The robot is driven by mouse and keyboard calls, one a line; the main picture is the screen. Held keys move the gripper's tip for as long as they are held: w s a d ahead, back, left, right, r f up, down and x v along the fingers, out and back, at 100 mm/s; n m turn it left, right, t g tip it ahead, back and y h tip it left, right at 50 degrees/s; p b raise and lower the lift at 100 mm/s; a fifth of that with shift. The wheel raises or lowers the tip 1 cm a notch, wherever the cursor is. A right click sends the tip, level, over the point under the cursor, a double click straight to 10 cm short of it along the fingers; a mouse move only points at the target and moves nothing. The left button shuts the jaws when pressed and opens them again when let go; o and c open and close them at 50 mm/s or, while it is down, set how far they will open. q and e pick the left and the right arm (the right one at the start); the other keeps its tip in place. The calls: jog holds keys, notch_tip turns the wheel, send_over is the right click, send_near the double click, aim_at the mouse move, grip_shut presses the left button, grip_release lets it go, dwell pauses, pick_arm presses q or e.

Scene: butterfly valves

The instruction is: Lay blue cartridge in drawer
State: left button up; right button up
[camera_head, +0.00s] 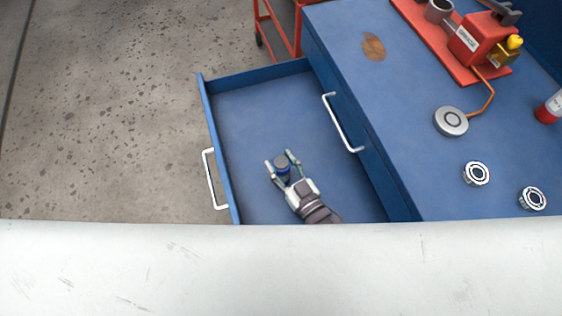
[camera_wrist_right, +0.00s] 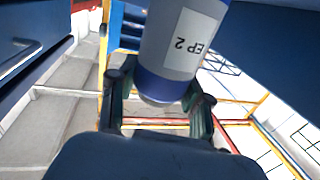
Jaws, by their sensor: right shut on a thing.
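The blue cartridge (camera_head: 282,162) is upright between the fingers of my right gripper (camera_head: 283,164) in the head view. In the right wrist view the cartridge (camera_wrist_right: 180,50) shows a grey body, a white label reading "EP 2" and a blue end, with the gripper's fingers (camera_wrist_right: 160,95) on both sides of it. The right gripper is shut on it. The drawer (camera_head: 240,120) is pulled open, blue, and otherwise empty. The gripper and cartridge are over its floor; I cannot tell whether the cartridge touches it. My left gripper is not in view.
A blue workbench (camera_head: 400,110) stands right of the drawer. On it are a red pump unit (camera_head: 480,40), a round metal disc (camera_head: 451,121), two ringed parts (camera_head: 476,174) and a red-and-white bottle (camera_head: 549,108). A red frame (camera_head: 275,30) stands behind the drawer. Grey floor lies left.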

jog(key=o, duration=1.3)
jog(key=v, duration=1.2)
jog(key=shift+b, duration=0.45)
